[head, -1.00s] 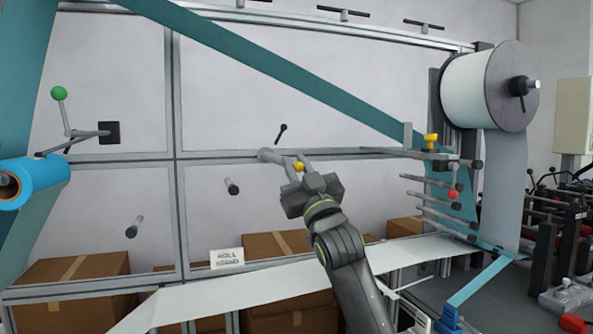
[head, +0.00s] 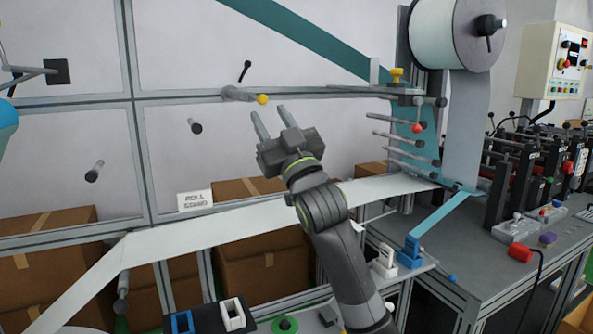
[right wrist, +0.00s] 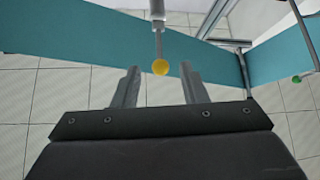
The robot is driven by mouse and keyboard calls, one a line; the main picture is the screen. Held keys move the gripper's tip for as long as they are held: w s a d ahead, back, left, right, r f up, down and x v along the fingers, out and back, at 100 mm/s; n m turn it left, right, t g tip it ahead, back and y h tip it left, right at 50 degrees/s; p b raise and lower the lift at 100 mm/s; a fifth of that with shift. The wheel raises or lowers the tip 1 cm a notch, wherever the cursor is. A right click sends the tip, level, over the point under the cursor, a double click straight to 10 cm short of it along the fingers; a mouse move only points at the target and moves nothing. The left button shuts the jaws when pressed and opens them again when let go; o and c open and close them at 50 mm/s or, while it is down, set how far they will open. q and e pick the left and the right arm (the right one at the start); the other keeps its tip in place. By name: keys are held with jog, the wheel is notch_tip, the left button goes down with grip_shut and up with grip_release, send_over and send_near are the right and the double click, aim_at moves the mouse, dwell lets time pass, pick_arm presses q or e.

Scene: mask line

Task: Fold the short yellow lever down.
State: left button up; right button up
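The short yellow lever is a grey stub with a yellow ball (head: 262,99) at its end, on the frame's horizontal rail in the head view. I see no contact. My left gripper is out of view.
A black lever (head: 244,70) stands above the rail. A yellow knob (head: 397,74) and a red-ended rod (head: 417,127) are to the right, near the white roll (head: 445,32). A white web (head: 230,222) runs below my right arm. Cardboard boxes (head: 50,265) stand behind.

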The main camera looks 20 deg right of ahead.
jog(key=b+v, duration=0.2)
jog(key=v, duration=0.9)
jog(key=shift+s, duration=0.2)
jog(key=shift+f, duration=0.15)
